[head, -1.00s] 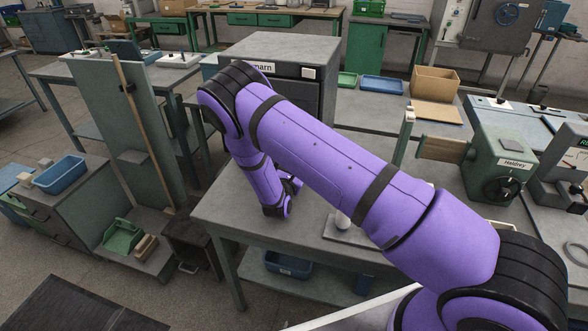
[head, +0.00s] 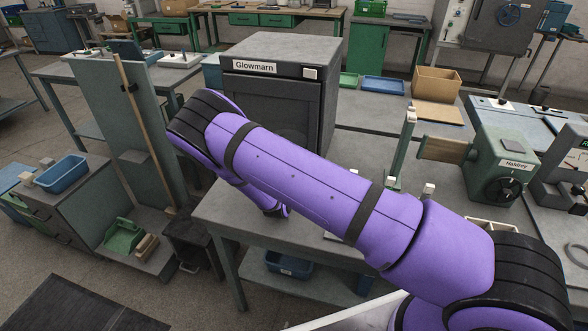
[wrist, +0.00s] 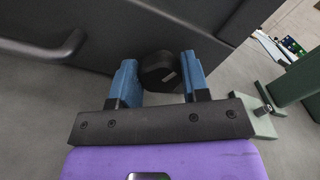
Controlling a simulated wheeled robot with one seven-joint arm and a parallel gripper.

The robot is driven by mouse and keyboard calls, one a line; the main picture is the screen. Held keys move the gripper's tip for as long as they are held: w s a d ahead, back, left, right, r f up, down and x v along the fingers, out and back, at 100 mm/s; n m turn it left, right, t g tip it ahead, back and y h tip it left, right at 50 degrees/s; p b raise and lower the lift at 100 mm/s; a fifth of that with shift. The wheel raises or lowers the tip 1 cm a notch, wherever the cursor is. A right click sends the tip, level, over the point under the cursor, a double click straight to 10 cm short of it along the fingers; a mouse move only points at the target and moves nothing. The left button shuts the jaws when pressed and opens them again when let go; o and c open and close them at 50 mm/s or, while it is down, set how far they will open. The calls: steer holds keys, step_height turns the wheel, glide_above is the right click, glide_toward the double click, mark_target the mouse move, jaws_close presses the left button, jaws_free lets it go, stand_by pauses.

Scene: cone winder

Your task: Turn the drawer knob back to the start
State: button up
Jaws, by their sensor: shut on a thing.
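In the wrist view a black round knob (wrist: 158,74) with a small pale mark stands at a dark panel (wrist: 95,22). My gripper (wrist: 159,64) has its two blue fingers on either side of the knob and is shut on it. The knob's far side is hidden. In the head view my purple arm reaches toward the front of the grey Glowmarn cabinet (head: 262,88). The arm hides the gripper and knob there.
A dark bar handle (wrist: 42,46) crosses the panel at left in the wrist view. A green post (wrist: 297,82) stands close at right. In the head view, the Handrey machine (head: 505,155) stands right on the bench.

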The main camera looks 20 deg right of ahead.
steer(key=shift+n, duration=0.7)
steer(key=o, duration=0.9)
steer(key=shift+a, duration=0.1)
steer(key=v, duration=1)
steer(key=shift+s+a, duration=0.15)
steer(key=shift+s, duration=0.2)
